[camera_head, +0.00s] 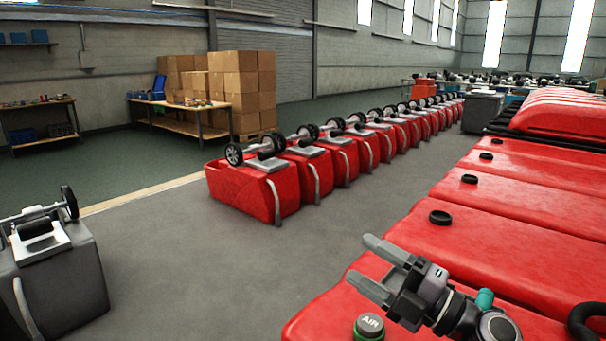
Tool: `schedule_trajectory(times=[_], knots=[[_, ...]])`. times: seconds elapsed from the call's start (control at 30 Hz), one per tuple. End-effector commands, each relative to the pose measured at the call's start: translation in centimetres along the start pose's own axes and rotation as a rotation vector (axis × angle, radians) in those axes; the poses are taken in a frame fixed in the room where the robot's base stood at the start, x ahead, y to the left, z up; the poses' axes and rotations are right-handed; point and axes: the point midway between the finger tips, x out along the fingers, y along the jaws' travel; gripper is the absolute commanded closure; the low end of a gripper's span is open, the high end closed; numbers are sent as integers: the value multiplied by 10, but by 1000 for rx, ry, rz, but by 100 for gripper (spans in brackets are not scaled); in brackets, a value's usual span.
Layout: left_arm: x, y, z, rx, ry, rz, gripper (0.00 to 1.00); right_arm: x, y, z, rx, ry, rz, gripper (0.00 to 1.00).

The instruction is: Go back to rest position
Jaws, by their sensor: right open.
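My right gripper (372,266) is at the lower right, above the nearest red tank (335,312). Its two grey fingers point to the upper left and stand apart, with nothing between them. My left gripper is not in view.
Red tanks (480,240) with black rings (440,217) on top fill the right side. A row of red units (255,190) with wheels stands mid-floor. A grey unit (60,280) is at the left. Cardboard boxes (242,85) and a workbench (175,105) are behind. The grey floor (190,260) between is clear.

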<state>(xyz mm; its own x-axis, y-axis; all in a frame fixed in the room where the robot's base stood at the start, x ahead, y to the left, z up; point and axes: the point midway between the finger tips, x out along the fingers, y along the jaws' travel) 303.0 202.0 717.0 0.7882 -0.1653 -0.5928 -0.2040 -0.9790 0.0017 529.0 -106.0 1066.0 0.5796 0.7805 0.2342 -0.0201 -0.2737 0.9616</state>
Motion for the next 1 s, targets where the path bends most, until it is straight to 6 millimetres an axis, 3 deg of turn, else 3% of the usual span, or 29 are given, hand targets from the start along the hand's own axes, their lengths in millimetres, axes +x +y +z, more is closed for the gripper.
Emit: schedule_trajectory(times=[0.13, 0.27, 0.4, 0.57, 0.67, 0.8, 1.0], knots=[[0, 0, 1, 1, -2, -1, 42, -21, 6, 11, 193, -221, 179, 35], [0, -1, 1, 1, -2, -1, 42, -52, -2, 28, 366, -447, 276, 35], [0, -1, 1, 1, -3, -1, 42, -96, -29, 42, 561, -711, 315, 35], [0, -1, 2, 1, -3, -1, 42, -155, -78, 41, 786, -1018, 273, 35], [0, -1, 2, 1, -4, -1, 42, -194, -112, 27, 928, -1204, 200, 35], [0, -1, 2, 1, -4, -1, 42, -242, -155, -9, 1105, -1427, 53, 35], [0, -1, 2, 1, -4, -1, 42, -288, -189, -63, 1282, -1621, -155, 35]])
